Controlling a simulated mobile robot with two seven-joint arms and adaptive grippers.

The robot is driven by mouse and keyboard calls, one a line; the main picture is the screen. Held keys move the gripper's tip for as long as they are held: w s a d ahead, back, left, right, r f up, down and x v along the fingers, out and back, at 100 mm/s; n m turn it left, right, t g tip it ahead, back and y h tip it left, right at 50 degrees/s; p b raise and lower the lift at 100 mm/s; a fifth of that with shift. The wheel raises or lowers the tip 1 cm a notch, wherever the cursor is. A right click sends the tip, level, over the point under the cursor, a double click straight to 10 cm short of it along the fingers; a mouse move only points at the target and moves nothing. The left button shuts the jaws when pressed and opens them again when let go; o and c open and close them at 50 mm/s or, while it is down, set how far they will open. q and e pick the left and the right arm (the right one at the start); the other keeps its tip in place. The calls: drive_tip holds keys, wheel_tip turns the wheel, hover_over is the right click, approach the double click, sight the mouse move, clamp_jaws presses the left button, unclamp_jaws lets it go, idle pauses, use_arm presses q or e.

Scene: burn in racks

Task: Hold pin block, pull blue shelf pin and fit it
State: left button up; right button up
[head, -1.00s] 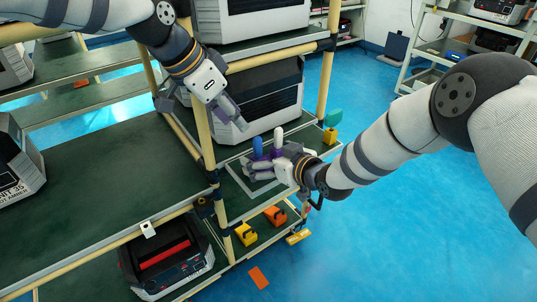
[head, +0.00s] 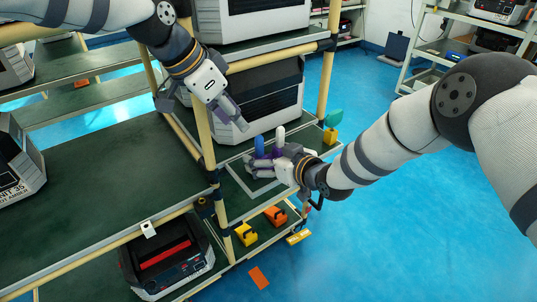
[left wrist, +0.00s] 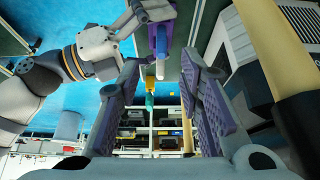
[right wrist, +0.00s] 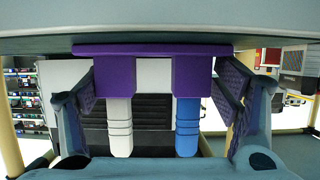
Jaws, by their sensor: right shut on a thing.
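The purple pin block (right wrist: 152,50) is between the fingers of my right gripper (head: 266,166), which is shut on it. A white pin (right wrist: 119,128) and a blue pin (right wrist: 187,127) stand in the block side by side. In the head view the blue pin (head: 259,146) is nearer the left and the white pin (head: 280,134) is to its right, both roughly upright. My left gripper (head: 203,113) is open and empty, up and left of the block. In the left wrist view the block (left wrist: 161,42) shows beyond the open fingers. The gripping fingers partly hide the block.
A shelf post (head: 204,128) stands between my left gripper and the green lower shelf (head: 237,200). A large grey unit (head: 262,100) sits behind the block.

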sight(260, 155)
use_arm(q)
drive_tip(key=shift+o, duration=0.4)
drive_tip(key=s+a+f+t, duration=0.1)
drive_tip(key=s+a+f, duration=0.1)
drive_tip(key=a+f, duration=0.35)
drive_tip(key=s+a+f+t, duration=0.1)
drive_tip(key=s+a+f, duration=0.15)
drive_tip(key=f, duration=0.55)
drive_tip(key=w+d+r+t+h, duration=0.1)
drive_tip(key=w+d+h, duration=0.1)
drive_tip(key=d+h, duration=0.1)
drive_tip(key=w+d+r+t+h, duration=0.2)
drive_tip(key=w+d+h, duration=0.1)
drive_tip(key=d, duration=0.2)
drive_tip(key=w+d+r+t+h, duration=0.1)
drive_tip(key=w+d+t+h, duration=0.1)
drive_tip(key=w+d+h, duration=0.1)
drive_tip(key=shift+w+d+r+h, duration=0.1)
drive_tip(key=shift+d+h, duration=0.2)
drive_tip(key=shift+d, duration=0.2)
drive_tip(key=shift+w+d+r+h, duration=0.1)
drive_tip(key=shift+d+h, duration=0.2)
drive_tip(key=shift+d, duration=0.15)
clamp_jaws()
